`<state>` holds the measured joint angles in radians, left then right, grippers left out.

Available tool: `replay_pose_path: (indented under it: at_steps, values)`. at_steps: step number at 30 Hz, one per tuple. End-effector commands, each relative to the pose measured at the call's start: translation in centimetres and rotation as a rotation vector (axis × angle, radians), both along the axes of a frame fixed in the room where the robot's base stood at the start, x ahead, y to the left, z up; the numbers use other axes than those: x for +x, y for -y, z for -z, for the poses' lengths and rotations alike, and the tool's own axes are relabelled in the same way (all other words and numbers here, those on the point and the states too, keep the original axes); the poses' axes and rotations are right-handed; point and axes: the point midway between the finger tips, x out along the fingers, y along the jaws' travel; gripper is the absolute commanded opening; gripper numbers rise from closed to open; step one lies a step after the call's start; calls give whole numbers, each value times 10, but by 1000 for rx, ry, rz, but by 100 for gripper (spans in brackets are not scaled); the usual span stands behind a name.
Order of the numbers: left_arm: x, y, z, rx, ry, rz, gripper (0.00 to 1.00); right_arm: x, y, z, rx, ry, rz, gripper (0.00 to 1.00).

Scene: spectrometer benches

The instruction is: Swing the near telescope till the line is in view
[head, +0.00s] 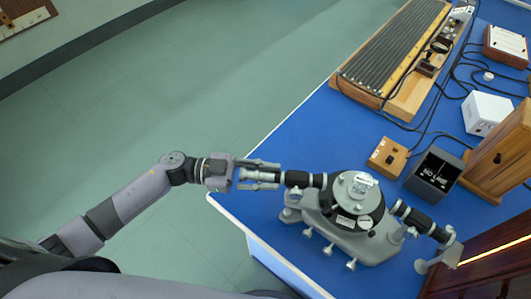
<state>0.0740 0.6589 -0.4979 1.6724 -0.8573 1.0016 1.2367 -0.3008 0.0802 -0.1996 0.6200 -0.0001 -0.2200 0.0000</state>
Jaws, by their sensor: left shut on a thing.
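The spectrometer (358,215) stands on the blue bench top near its front left corner. Its near telescope (304,179) is a dark tube with light bands, pointing left from the round central table. My left gripper (272,176) is at the left end of that telescope and is shut on it. Another tube (415,216) points right and down from the spectrometer toward a wooden housing with a bright slit (495,249). The view through the eyepiece does not show, so I cannot tell whether a line is in it. My right gripper is not in view.
A dark box with a dial (434,174), a small wooden box (388,157) and a white box (485,112) stand behind the spectrometer. A long ribbed rheostat (395,52) lies farther back, with black cables nearby. The floor at left is clear.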

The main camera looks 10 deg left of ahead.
Motion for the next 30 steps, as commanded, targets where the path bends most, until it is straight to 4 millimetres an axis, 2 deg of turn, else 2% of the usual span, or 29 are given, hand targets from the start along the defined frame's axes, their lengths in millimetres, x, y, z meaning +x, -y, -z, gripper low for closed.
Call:
replay_pose_path:
  at_steps: [1, 4, 16, 17, 24, 30]
  values:
    - [-6, 1, -5, -2, -7, -24, 0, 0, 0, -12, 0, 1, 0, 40]
    - [-12, 1, -3, 1, -4, -57, 0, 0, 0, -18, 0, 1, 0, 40]
    - [-14, 1, 0, 2, -1, -75, 0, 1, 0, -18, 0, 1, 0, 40]
    - [-14, 1, 0, 2, -1, -75, 26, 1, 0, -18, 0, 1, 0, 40]
    - [-15, 1, 0, 2, -2, -74, 41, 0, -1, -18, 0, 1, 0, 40]
    - [-15, 1, 0, 2, -3, -74, 41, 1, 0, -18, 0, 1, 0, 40]
